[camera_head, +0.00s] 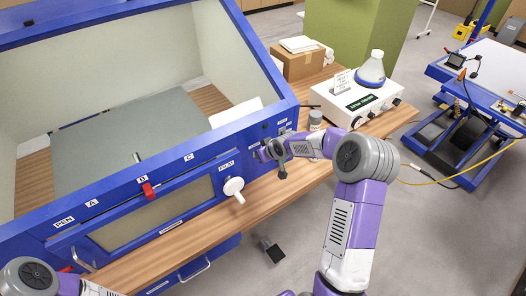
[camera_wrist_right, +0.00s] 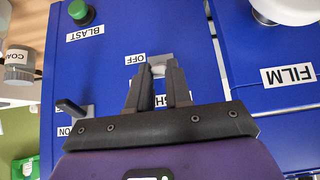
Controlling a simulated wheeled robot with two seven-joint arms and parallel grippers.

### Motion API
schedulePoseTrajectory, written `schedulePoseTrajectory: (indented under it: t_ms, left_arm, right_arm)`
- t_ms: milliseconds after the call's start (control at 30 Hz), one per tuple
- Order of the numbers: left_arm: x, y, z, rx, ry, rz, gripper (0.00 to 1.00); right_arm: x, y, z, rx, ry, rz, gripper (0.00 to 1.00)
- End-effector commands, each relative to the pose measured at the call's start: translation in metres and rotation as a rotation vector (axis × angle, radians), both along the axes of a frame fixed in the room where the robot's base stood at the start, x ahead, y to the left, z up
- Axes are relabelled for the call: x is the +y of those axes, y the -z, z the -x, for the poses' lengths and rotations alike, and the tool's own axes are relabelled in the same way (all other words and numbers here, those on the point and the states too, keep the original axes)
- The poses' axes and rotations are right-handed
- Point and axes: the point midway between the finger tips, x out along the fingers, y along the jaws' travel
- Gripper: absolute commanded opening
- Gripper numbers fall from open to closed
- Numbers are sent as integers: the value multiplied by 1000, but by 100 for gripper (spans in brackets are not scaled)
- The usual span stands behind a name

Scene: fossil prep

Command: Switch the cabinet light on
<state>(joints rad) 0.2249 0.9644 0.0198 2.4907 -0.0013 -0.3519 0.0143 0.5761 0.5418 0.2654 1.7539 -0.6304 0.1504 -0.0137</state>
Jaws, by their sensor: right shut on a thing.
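The blue cabinet (camera_head: 120,195) has a labelled front panel at its right end, where my right gripper (camera_head: 262,152) is. In the right wrist view labels are upside down. There my right gripper (camera_wrist_right: 158,75) is shut on a small part at a light grey switch plate (camera_wrist_right: 160,62); its fingers hide most of that part. An OFF label (camera_wrist_right: 135,59) is beside the plate, and another label behind the fingers is only partly readable. A black lever (camera_wrist_right: 71,107) stands to the left, near an ON label (camera_wrist_right: 65,131). My left gripper is not in view; only part of that arm shows.
A green button (camera_wrist_right: 80,12) labelled BLAST is close by. A white knob (camera_head: 234,188) sticks out near the FILM label, and a red lever (camera_head: 149,191) is on the sill. A jar (camera_head: 315,119) and a white device (camera_head: 362,103) stand on the wooden bench to the right.

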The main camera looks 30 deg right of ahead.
Motion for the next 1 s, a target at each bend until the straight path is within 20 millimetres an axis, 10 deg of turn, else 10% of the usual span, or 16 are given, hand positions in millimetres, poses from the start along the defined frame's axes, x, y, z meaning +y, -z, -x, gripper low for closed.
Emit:
schedulePoseTrajectory:
  t_ms: [433, 467, 600, 1000]
  left_arm:
    - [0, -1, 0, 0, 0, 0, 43]
    - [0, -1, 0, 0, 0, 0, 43]
    - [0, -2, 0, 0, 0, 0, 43]
    - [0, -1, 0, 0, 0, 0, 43]
  right_arm:
    - [0, 1, 0, 11, 0, 1, 0]
    - [0, 1, 0, 11, 0, 1, 22]
    - [0, 1, 0, 10, 0, 1, 43]
    - [-1, -7, 5, 7, 2, 0, 45]
